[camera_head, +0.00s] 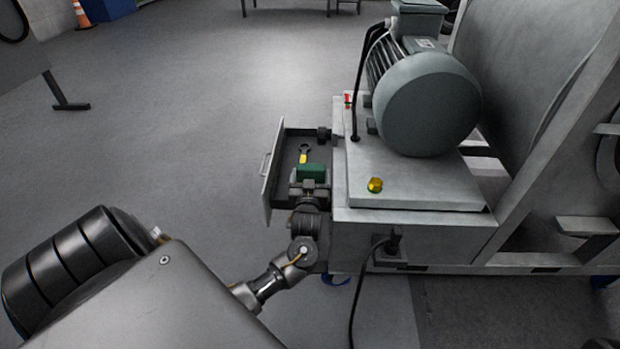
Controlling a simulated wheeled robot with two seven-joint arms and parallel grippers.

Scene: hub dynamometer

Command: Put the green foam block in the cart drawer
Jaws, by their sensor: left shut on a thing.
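The green foam block (312,171) is at the opening of the cart drawer, at the tip of my left gripper (311,182). My left gripper is shut on the block; its fingers are partly hidden by the gripper body. The cart drawer (268,186) is pulled out to the left of the grey cart (415,240). The block appears over or inside the drawer's near part; I cannot tell whether it touches the drawer floor. My right gripper is not in view.
A yellow-handled tool (304,155) lies in the drawer beyond the block. A large grey motor (428,100) and a yellow knob (375,185) are on the cart top. A black cable (354,300) hangs at the cart's front.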

